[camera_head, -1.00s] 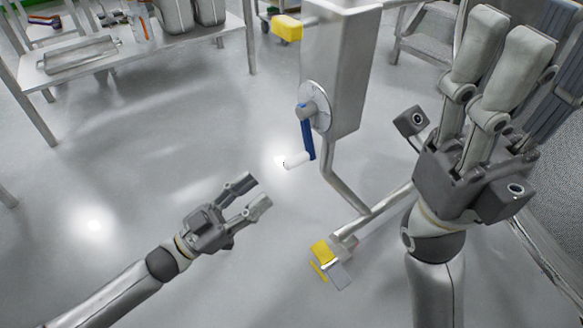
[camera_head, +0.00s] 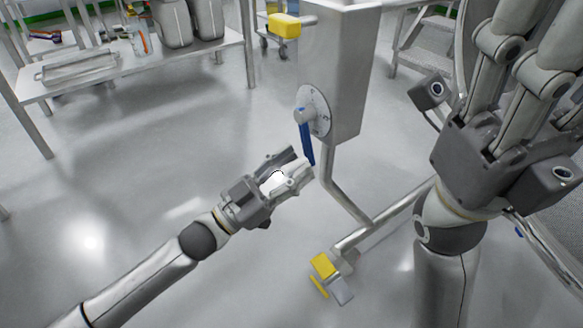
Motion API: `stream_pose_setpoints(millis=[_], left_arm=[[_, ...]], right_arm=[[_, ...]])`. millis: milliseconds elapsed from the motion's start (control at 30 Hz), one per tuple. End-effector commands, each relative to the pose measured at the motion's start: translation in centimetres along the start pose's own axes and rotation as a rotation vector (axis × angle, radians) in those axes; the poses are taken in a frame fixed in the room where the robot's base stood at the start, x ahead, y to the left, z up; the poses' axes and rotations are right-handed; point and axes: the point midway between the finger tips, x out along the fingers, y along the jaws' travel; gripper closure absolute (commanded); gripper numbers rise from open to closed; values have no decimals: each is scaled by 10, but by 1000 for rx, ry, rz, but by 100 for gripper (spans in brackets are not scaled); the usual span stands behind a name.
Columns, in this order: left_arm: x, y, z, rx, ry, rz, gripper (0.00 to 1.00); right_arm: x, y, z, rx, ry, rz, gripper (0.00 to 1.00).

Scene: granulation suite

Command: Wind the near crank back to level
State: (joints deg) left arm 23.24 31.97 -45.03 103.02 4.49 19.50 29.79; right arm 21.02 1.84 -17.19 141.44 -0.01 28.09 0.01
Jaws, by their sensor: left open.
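The near crank has a round dial plate (camera_head: 316,108) on the side of a grey metal column. Its blue arm (camera_head: 307,143) hangs down, tilted slightly to the right. My right gripper (camera_head: 530,38) is at the right, close to the camera, pointing up and away from the crank. Its fingers look apart and empty, with the tips partly cut off.
A yellow pedal (camera_head: 323,265) is near the floor. A table (camera_head: 100,75) stands back left; steps (camera_head: 425,50) stand back right.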

Motion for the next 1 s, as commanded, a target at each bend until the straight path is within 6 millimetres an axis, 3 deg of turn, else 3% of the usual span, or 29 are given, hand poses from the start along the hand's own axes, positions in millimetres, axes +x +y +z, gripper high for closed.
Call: stream_pose_setpoints(millis=[67, 400, 1000], left_arm=[[0, 0, 0, 0, 0, 0, 59], [0, 0, 0, 0, 0, 0, 100], [0, 3, -2, -33, 1, -12, 100]], right_arm=[[0, 0, 0, 0, 0, 0, 55], [0, 0, 0, 0, 0, 0, 55], [-2, 2, 3, 4, -15, 11, 55]])
